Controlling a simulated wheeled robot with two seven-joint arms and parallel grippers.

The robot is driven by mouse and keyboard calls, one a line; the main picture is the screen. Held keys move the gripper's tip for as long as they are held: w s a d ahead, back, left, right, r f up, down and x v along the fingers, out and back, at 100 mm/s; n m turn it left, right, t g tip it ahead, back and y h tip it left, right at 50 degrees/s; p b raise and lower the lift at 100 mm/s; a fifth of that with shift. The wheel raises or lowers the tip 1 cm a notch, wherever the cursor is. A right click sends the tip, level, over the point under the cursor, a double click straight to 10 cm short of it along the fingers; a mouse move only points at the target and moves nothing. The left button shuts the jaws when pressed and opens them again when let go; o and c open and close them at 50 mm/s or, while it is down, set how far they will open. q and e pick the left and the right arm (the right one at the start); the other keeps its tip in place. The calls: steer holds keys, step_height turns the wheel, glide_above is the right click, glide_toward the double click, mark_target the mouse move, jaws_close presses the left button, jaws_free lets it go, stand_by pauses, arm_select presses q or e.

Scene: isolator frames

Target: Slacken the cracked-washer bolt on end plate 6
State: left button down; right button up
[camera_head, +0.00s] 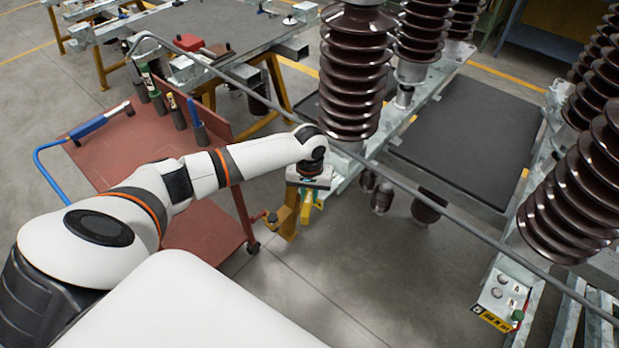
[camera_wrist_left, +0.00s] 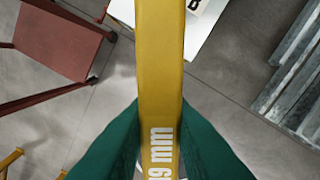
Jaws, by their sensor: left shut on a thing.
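My left gripper (camera_head: 308,190) is at the end of the outstretched left arm, in front of the near end of a grey steel beam. In the left wrist view its green fingers (camera_wrist_left: 160,140) are shut on a yellow spanner (camera_wrist_left: 160,60) marked in mm; the first figure is partly cut off. Its working end is out of view. A pale end plate (camera_head: 500,298) with round bolt heads and a yellow-black label stands at the lower right; its number is too small to read. I cannot make out a cracked washer. My right gripper is not in view.
Brown ribbed insulators (camera_head: 355,70) rise behind the gripper. A long thin grey bar (camera_head: 440,205) crosses the view diagonally. A white plate (camera_wrist_left: 205,25) shows behind the spanner. Floor in front is clear.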

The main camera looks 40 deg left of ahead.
arm_select(q)
steer(key=shift+f+b, duration=0.75)
steer(key=shift+b, duration=0.05)
steer(key=shift+r+p, duration=0.3)
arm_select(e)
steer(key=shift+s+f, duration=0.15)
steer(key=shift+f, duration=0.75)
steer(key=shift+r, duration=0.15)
arm_select(q)
steer(key=shift+d+p, duration=0.1)
steer(key=shift+p, duration=0.45)
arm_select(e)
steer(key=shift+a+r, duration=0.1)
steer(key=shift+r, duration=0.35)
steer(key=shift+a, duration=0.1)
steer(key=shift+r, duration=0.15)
